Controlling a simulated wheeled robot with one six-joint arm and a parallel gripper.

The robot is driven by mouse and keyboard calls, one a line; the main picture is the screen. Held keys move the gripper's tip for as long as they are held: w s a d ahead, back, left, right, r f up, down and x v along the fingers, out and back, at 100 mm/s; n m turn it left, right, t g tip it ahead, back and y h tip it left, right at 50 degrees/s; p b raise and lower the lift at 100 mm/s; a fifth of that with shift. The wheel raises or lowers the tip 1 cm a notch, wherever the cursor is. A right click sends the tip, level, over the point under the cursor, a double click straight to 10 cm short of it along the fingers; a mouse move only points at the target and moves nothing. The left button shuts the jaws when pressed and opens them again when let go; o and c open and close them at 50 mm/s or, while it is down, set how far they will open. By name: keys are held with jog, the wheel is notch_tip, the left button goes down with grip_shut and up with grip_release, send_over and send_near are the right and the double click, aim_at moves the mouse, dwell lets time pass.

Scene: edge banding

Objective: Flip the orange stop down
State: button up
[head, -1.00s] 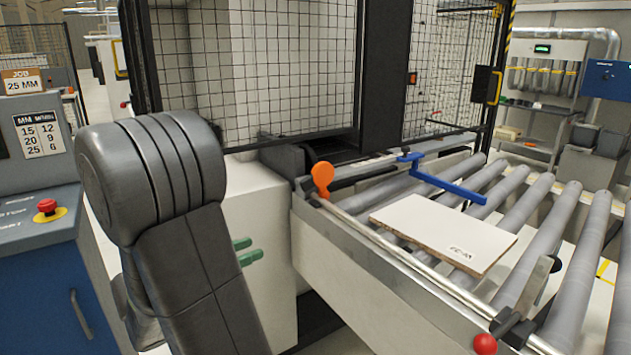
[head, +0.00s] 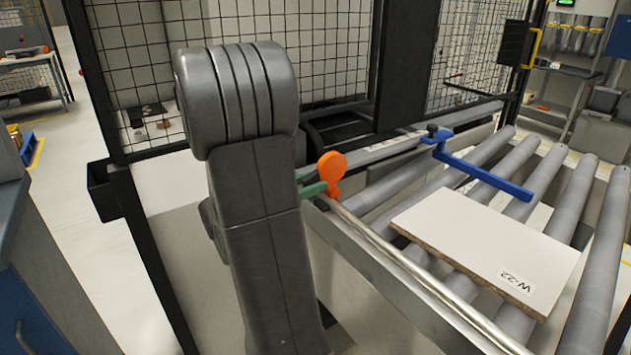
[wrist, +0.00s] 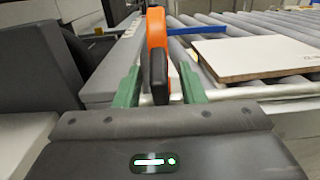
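The orange stop (head: 332,167), a rounded paddle, stands upright at the far left end of the conveyor's side rail. It also shows in the wrist view (wrist: 155,32), with a dark part on its near side. My gripper (head: 316,189) has green fingers, seen beside the lower part of the stop in the head view. In the wrist view my gripper (wrist: 159,84) is open, with one finger on each side of the stop and gaps between. My arm hides part of the gripper in the head view.
A white board (head: 485,245) labelled W-22 lies on the grey rollers. A blue bar (head: 485,175) reaches over the rollers behind the stop. A metal rod (head: 420,275) runs along the near rail. A black mesh guard (head: 330,60) stands behind.

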jog(key=shift+x, duration=0.8)
grip_shut()
jog(key=shift+r, duration=0.1)
